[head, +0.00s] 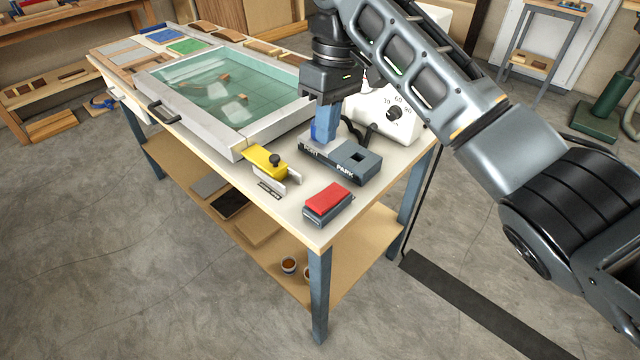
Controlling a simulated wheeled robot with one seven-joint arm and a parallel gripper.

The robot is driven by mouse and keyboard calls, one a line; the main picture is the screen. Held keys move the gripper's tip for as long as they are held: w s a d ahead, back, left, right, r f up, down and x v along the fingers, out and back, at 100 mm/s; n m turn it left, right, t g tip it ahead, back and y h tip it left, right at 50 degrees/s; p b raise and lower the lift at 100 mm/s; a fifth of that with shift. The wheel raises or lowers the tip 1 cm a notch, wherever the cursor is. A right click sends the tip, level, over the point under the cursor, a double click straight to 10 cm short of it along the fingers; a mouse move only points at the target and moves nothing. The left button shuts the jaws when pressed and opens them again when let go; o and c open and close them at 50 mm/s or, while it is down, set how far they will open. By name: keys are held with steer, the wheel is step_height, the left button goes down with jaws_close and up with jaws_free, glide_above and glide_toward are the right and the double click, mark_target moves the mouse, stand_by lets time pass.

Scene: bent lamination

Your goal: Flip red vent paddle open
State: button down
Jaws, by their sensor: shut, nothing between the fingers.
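The red paddle (329,197) lies on top of a dark grey block near the front corner of the table. It looks almost flat, with a slight tilt. My gripper (326,136) points down over the dark PARK block (340,160), behind the paddle and apart from it. It is shut and holds nothing. A blue upright part shows directly under the gripper's dark body. Its lower end is at the PARK block, and I cannot tell whether they touch.
A yellow piece with a black knob (268,160) sits left of the PARK block. A white box with a numbered dial (385,115) stands behind it. A glass-topped tray (225,88) fills the table's middle. The table top (290,208) is bare around the paddle's block.

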mark_target(317, 202)
steer(key=f, duration=0.4)
steer(key=s+f, duration=0.1)
steer(key=f, duration=0.4)
steer(key=a+f, duration=0.1)
steer(key=f, duration=0.4)
steer(key=shift+s+a+b, duration=0.1)
steer(key=shift+s+b, duration=0.15)
steer(key=shift+b, duration=0.1)
